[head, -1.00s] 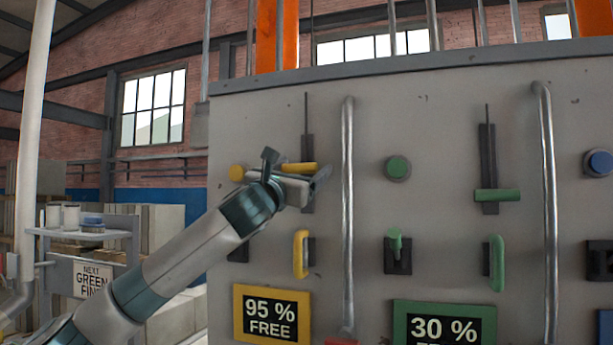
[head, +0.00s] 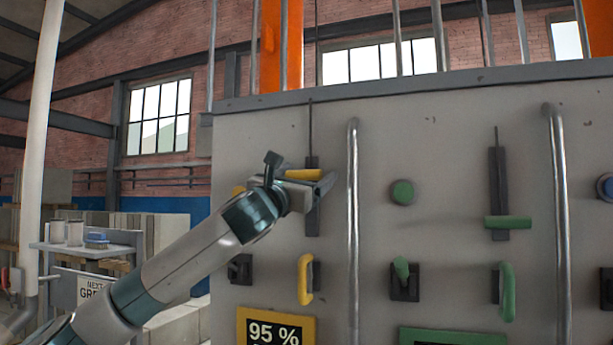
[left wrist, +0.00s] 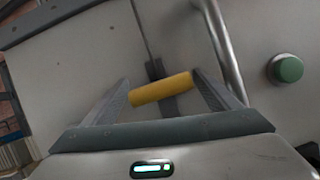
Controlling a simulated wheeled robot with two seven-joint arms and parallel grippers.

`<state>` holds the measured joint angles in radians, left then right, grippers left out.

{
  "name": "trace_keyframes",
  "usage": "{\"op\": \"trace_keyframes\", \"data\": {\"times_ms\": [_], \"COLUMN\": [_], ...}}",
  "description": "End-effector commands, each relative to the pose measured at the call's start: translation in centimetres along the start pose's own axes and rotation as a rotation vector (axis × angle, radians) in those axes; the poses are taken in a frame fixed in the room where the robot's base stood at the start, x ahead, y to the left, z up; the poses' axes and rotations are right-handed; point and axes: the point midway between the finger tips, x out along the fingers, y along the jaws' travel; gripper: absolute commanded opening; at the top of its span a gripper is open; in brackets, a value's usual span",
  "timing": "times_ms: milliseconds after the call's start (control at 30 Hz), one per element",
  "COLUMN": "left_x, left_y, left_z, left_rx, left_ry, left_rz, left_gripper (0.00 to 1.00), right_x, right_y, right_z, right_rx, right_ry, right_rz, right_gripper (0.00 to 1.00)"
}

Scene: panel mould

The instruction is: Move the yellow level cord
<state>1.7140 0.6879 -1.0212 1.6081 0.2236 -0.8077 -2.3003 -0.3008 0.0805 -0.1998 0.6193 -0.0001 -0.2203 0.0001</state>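The yellow level cord shows as a yellow crossbar (head: 304,174) on a dark vertical slot with a thin rod above it, on the grey panel. In the left wrist view the yellow crossbar (left wrist: 160,89) spans between my fingertips, one finger at each end. My left gripper (head: 316,186) is shut on it, lengthwise across the bar; its fingers (left wrist: 162,88) seem to meet both ends. The bar sits in the upper part of its slot. My right gripper is not in view.
A vertical metal rail (head: 352,230) stands close right of the yellow cord. A yellow hooked handle (head: 305,279) is below. A green button (head: 402,192), a green crossbar (head: 508,222) and a green lever (head: 401,268) are to the right. A yellow knob is partly hidden behind my arm.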

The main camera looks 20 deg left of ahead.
Motion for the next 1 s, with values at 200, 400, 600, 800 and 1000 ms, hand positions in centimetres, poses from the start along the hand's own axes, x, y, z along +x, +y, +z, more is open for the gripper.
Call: {"op": "trace_keyframes", "data": {"times_ms": [200,400,600,800,1000], "left_x": [0.0,-0.1,-1.3,-4.1,-8.1], "left_y": [0.3,0.2,0.1,0.1,0.2], "left_z": [0.5,0.3,0.1,-0.1,-0.1], "left_rx": [-0.001,0.0,0.0,0.001,0.0], "left_ry": [-0.005,-0.004,-0.004,-0.006,-0.007], "left_rz": [0.004,0.002,0.001,0.002,0.003], "left_gripper": [0.95,0.95,0.95,0.95,0.95], "right_x": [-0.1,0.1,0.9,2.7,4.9], "right_y": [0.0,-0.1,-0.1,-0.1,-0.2], "right_z": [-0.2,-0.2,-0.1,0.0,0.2], "right_rx": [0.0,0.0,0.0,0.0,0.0], "right_ry": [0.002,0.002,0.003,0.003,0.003], "right_rz": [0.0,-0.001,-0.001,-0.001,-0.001], "right_gripper": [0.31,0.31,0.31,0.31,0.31]}}
